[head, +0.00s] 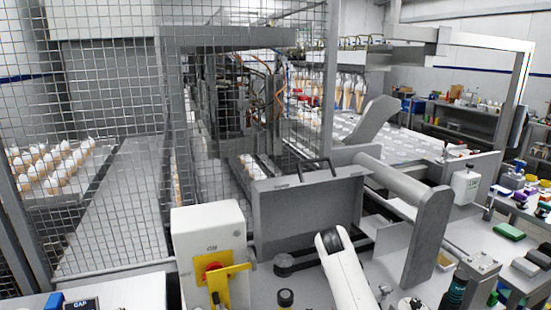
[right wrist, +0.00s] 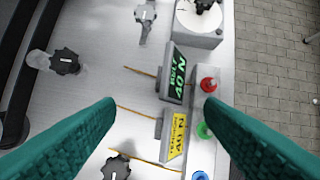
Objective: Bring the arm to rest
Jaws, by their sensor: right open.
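My right gripper (right wrist: 160,104) shows in the right wrist view as two teal ribbed fingers. They are wide apart with nothing between them. The fingers hang over a pale machine panel (right wrist: 100,85), with a black sign with green letters (right wrist: 175,75) and a yellow sign (right wrist: 174,136) seen between and beyond them. How high the fingers are above the panel is hard to tell. In the head view a white arm link of mine rises from the bottom centre; no gripper can be made out there. My left gripper is not in view.
A red button (right wrist: 208,84), a green button (right wrist: 204,130) and black knobs (right wrist: 65,62) stand up from the panel.

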